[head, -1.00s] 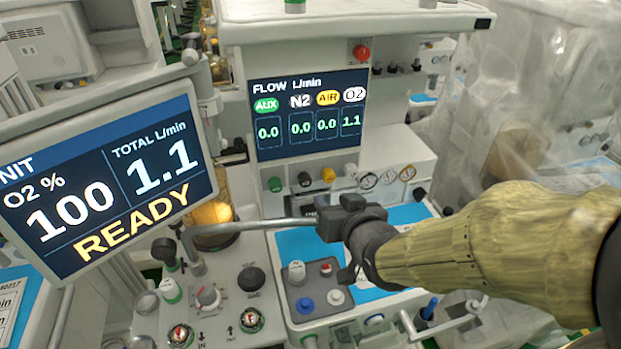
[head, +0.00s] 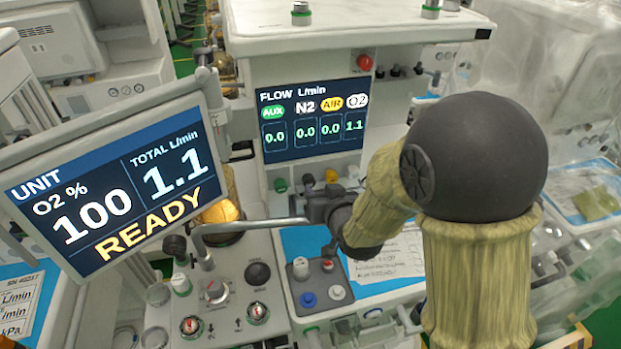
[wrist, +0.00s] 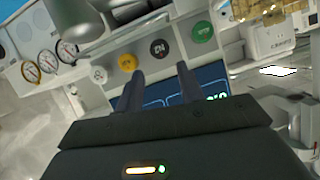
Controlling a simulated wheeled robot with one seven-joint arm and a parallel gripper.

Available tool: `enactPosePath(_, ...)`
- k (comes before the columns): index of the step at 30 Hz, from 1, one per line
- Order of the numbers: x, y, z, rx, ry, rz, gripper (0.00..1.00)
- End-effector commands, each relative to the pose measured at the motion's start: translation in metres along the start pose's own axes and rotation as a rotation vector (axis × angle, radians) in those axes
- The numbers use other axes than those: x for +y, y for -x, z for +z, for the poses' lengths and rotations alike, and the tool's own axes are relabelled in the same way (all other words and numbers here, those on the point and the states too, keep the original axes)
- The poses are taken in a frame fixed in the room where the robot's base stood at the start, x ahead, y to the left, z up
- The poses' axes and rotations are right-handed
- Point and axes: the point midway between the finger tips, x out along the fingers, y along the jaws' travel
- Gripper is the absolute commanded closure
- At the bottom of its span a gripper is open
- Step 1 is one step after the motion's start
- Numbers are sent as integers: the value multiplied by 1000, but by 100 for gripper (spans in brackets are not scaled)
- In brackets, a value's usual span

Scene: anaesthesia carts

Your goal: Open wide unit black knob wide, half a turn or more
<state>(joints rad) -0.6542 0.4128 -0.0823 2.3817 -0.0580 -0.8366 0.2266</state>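The black knob (head: 308,180) sits in a row under the flow display, between a green knob (head: 280,184) and a yellow knob (head: 331,175). In the wrist view the black knob (wrist: 158,48) carries an N2 label and faces the camera. My gripper (wrist: 160,70) is open. Its two fingers point at the black knob, which appears between and just beyond the tips. I cannot tell whether they touch it. In the head view my gripper (head: 318,198) is just below the knob row, its fingertips hard to make out.
The flow display (head: 313,117) reads N2 0.0 and O2 1.1. A bent grey pipe (head: 245,223) runs just left of my gripper. A tilted READY monitor (head: 110,180) stands at left. Another black knob (head: 257,273) is on the lower panel. Gauges (wrist: 48,60) sit beside the knob row.

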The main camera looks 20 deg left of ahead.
Motion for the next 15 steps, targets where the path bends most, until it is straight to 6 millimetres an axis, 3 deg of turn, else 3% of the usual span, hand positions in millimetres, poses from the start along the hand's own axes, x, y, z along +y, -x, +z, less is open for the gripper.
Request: enactPosePath(15,-2,-73,-1,0,2,-2,62)
